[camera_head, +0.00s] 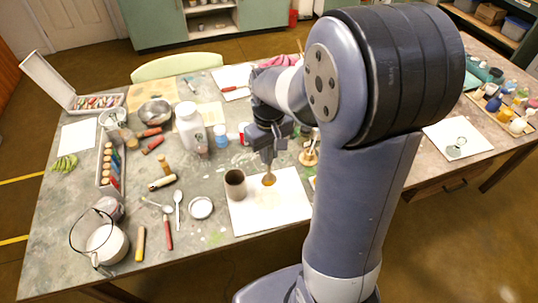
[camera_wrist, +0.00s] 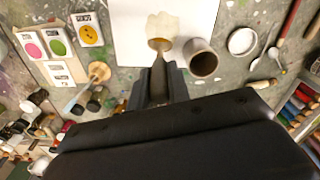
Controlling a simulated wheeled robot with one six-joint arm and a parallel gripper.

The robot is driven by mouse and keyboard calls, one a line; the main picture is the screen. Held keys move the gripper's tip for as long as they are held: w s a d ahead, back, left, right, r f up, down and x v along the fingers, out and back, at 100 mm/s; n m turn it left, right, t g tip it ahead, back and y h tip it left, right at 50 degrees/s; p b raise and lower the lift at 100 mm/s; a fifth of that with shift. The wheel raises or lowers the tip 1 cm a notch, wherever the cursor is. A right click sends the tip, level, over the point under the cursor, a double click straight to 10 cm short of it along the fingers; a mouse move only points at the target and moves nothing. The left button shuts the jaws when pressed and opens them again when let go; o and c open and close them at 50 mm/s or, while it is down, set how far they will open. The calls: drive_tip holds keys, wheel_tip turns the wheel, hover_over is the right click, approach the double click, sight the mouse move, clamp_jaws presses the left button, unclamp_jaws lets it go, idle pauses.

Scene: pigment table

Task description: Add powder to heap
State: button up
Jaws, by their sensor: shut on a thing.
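My gripper (camera_head: 268,158) is shut on a spoon or scoop and reaches down over a white sheet (camera_head: 290,208) on the table. The spoon's bowl (camera_head: 269,180) is brownish, and it shows just past my fingertips in the wrist view (camera_wrist: 160,44). Whether loose powder lies in the bowl is too small to tell. A pale cream heap or patch (camera_wrist: 164,24) lies on the white sheet (camera_wrist: 128,40) just beyond the bowl in the wrist view. A brown cup (camera_head: 235,185) stands at the sheet's left edge in the head view, close beside the spoon; it also shows in the wrist view (camera_wrist: 203,62).
A round white lid (camera_head: 201,208) and several spoons (camera_head: 178,208) lie left of the cup. A white bottle (camera_head: 187,128) and a metal bowl (camera_head: 155,112) stand farther back. A wooden stand (camera_head: 309,155) is right of my gripper. Picture cards (camera_wrist: 88,30) lie beside the sheet.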

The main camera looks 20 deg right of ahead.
sight(267, 174)
drive_tip(key=shift+a+f, duration=0.25)
drive_tip(key=shift+a, duration=0.05)
wheel_tip(267, 174, down, 6)
drive_tip(key=b, duration=0.5)
drive_tip(key=shift+r, duration=0.2)
drive_tip(key=shift+s+f+b, duration=0.1)
drive_tip(key=shift+f+b, duration=0.2)
drive_tip(key=shift+f, duration=0.25)
idle(1.5)
wheel_tip(267, 174, up, 7)
drive_tip(key=p, duration=0.6)
drive_tip(key=shift+r, duration=0.1)
